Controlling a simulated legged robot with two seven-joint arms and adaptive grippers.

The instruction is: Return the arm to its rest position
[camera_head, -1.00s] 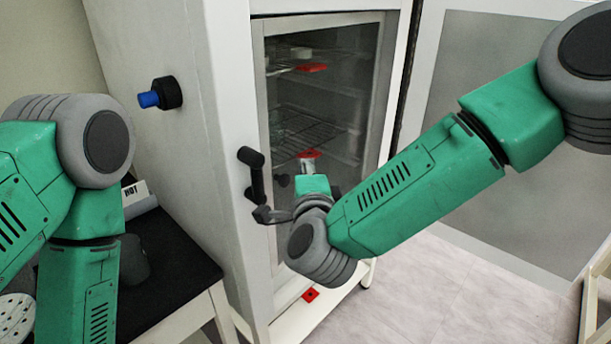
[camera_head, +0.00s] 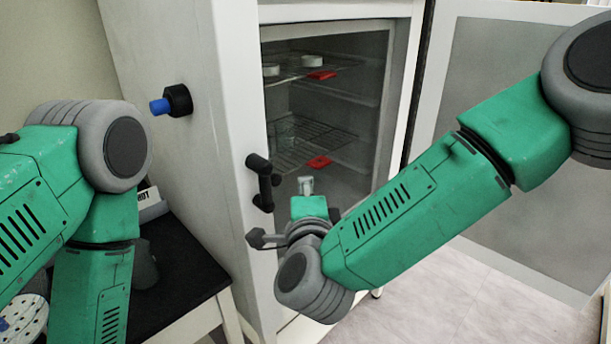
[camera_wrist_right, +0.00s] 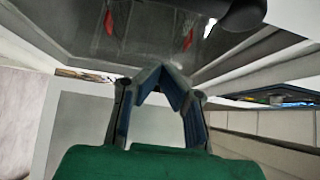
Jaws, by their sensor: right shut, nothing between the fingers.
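My right arm comes in from the right in the head view and ends in front of the freeze dryer (camera_head: 225,130). My right gripper (camera_head: 306,186) points toward the chamber, below the lower shelf and right of the black handle. Its fingers meet at the tips in the right wrist view (camera_wrist_right: 161,77), with nothing between them. My left arm shows bent at the left edge of the head view; its gripper is not visible.
Wire shelves inside the chamber carry red tabs (camera_head: 321,75) and white round dishes (camera_head: 312,61). A black handle (camera_head: 262,182) and blue knob (camera_head: 160,106) stick out. A white door panel (camera_head: 525,130) stands right. A black-topped table (camera_head: 185,265) is lower left. Floor shows lower right.

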